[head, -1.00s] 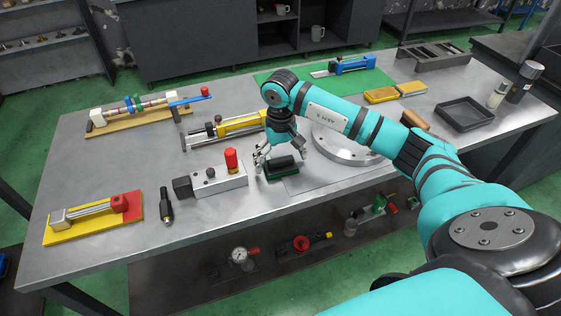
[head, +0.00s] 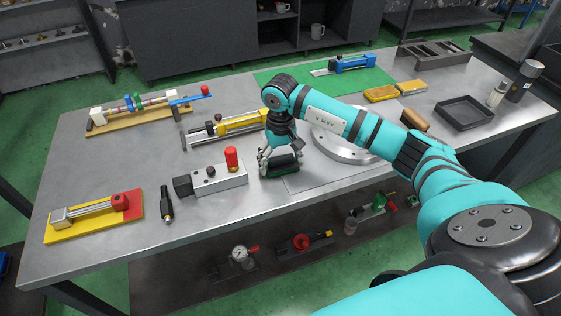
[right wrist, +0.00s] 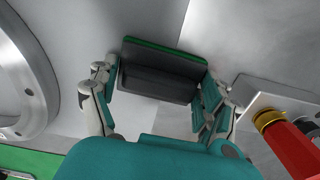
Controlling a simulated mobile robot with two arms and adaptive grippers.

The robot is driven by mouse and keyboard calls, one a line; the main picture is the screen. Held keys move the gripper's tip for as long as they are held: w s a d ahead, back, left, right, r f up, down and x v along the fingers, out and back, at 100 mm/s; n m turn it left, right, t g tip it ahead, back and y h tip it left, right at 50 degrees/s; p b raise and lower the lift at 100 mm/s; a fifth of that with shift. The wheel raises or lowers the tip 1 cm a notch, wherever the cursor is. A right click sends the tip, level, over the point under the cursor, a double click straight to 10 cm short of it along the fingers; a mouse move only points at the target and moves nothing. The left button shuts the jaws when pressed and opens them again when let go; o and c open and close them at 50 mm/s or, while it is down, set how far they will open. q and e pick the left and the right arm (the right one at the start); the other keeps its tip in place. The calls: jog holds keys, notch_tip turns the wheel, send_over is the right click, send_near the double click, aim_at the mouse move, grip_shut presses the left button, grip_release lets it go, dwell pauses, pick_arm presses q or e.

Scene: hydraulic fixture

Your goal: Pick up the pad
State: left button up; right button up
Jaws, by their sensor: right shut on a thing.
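The pad (head: 283,166) is a black block with a raised grip and a green underside, near the front middle of the grey workbench. My right gripper (head: 280,160) is over it from above, its fingers closed on two opposite sides. In the right wrist view the pad (right wrist: 160,72) sits between the two fingers, its green edge showing on the far side. I cannot tell whether it touches the bench or is slightly above it. My left gripper is not in view.
A grey block with a red knob (head: 231,160) stands just left of the pad. A metal ring flange (head: 345,150) lies to its right, and a yellow cylinder device (head: 240,122) behind it. A black tray (head: 465,113) is farther right. Bare bench (head: 225,208) lies in front.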

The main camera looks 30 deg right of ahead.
aim_at(283, 159)
jog(key=shift+r, duration=0.4)
jog(key=r+b, duration=0.1)
jog(key=s+r, duration=0.1)
jog(key=shift+r+b, duration=0.3)
jog(key=shift+b, duration=0.05)
jog(key=s+r+b, duration=0.1)
jog(key=s+b, duration=0.2)
jog(key=s, duration=1.2)
jog(key=shift+a+r+b, duration=0.15)
jog(key=shift+r+b, duration=0.15)
jog(key=shift+b, duration=0.05)
